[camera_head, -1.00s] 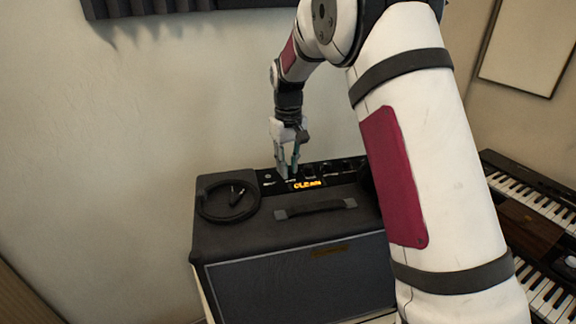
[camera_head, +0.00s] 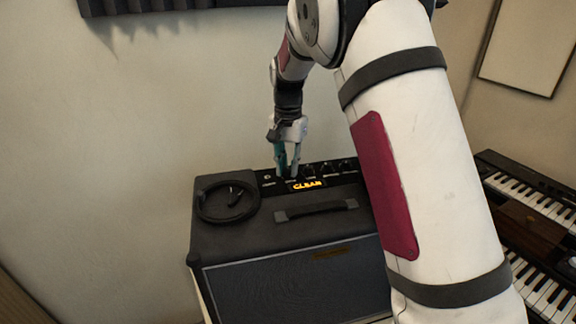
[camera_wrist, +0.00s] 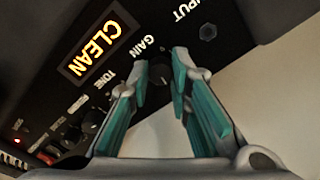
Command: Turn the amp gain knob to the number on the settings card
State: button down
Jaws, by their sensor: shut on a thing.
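The black amp (camera_head: 300,225) stands against the wall with its control panel along the top rear edge. In the wrist view the gain knob (camera_wrist: 160,74) is a dark knob by the "GAIN" label. My gripper (camera_head: 287,172) reaches down onto the panel in the head view. In the wrist view its teal-padded fingers (camera_wrist: 163,75) are shut on the gain knob, one on each side. The knob's pointer and scale numbers cannot be read. The lit display (camera_wrist: 97,48) reads "CLEAN". I see no settings card in these views.
A coiled black cable (camera_head: 228,202) lies on the amp's left top, and a carrying handle (camera_head: 315,209) crosses its middle. The tone knob (camera_wrist: 92,118) and others sit beside the gain knob. Keyboards (camera_head: 540,205) stand at right.

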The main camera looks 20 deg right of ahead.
aim_at(287, 169)
jog(key=shift+m, duration=1.5)
jog(key=c, duration=1.5)
grip_release()
jog(key=shift+o, duration=0.2)
jog(key=shift+r, duration=0.1)
notch_tip(287, 169, up, 12)
